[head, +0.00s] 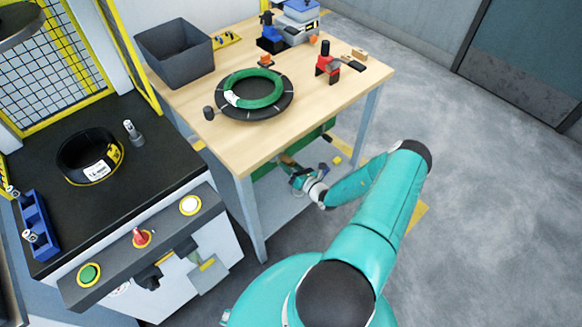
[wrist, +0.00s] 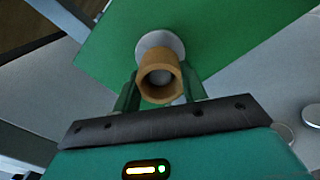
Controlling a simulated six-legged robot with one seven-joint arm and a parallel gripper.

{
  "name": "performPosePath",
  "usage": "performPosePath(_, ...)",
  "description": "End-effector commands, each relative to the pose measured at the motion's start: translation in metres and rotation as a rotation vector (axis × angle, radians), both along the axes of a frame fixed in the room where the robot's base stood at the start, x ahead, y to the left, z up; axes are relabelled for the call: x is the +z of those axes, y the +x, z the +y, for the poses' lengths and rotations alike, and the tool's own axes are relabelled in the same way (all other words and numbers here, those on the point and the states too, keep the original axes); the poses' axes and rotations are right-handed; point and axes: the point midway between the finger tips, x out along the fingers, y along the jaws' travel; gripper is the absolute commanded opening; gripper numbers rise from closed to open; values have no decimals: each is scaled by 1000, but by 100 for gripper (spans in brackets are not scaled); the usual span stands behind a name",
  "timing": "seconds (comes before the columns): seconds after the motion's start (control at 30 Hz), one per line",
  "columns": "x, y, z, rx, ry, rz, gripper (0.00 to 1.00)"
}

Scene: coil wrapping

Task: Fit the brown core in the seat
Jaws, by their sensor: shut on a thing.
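My gripper (wrist: 158,88) is shut on the brown core (wrist: 159,72), a short hollow tube with its open end toward the wrist camera. Behind the core is a pale round disc (wrist: 152,40) on a green panel (wrist: 230,40), which looks like the seat. The core overlaps the disc in the wrist view; I cannot tell whether it touches it or sits in it. In the head view my gripper (head: 300,178) is low beside the wooden table, over its lower shelf.
The wooden table (head: 200,138) stands above and beside my gripper, with its leg (head: 250,215) to the left. On it are a black ring with a green coil (head: 262,88) and a grey bin (head: 172,52). A black-topped machine (head: 60,215) stands left. Floor at right is clear.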

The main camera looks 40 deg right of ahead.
Motion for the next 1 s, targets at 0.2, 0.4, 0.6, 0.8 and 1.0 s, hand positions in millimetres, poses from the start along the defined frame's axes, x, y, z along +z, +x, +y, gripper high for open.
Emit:
performPosePath(0.2, 0, 5, 0, -1, 1, -1, 20)
performPosePath(0.4, 0, 10, 0, -1, 1, -1, 20)
performPosePath(0.6, 0, 14, 0, -1, 1, 1, 20)
performPosePath(0.8, 0, 19, 0, 0, 0, 0, 20)
performPosePath(1.0, 0, 23, 1, 0, 0, 0, 20)
